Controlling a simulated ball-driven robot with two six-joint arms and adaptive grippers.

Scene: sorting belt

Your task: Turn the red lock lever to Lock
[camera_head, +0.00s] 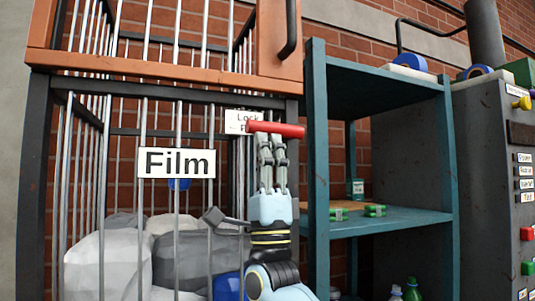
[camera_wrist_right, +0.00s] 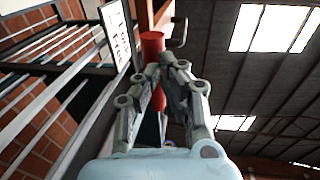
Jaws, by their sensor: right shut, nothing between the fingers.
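The red lock lever (camera_head: 276,129) lies about level on the front of the barred cage, beside a partly covered white label (camera_head: 240,121) that reads "Lock" on its top line. My right gripper (camera_head: 272,140) is upright just below the lever, its fingertips at or very near it; I cannot tell whether they touch. In the right wrist view, the red lever (camera_wrist_right: 153,48) stands beyond the fingers, and the right gripper (camera_wrist_right: 172,70) is shut with nothing held. My left gripper is not in view.
The cage has a "Film" sign (camera_head: 176,163) and holds grey and white bags (camera_head: 95,265). A teal shelf (camera_head: 385,221) stands close to the right of my right arm. A grey panel with knobs and buttons (camera_head: 490,180) is at the far right.

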